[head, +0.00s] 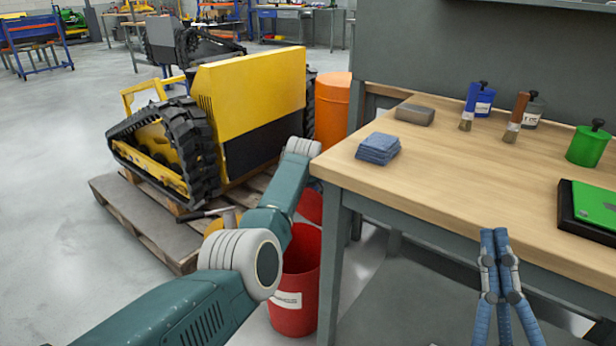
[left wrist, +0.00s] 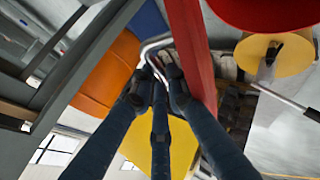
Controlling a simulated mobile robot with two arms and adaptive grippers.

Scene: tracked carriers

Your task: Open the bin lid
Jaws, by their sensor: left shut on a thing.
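The red bin (head: 293,312) stands on the floor by the bench leg, with a pale label on its side. Its top looks open, and a red piece (head: 311,206), apparently its lid, shows above and behind it, partly hidden by my left arm. In the left wrist view, my left gripper (left wrist: 156,72) is shut on a thin silver handle (left wrist: 157,43) beside a red slab (left wrist: 195,50), probably the lid's edge. In the head view, this gripper is hidden behind my arm. My right gripper (head: 494,234) looks shut and empty, in front of the bench.
The wooden bench (head: 440,190) at right holds blue cloths (head: 378,149), a grey block (head: 415,115), brushes and containers. An orange cylinder (head: 333,112) stands behind the bench corner. A yellow tracked carrier (head: 245,95) sits on a pallet (head: 150,228) at left.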

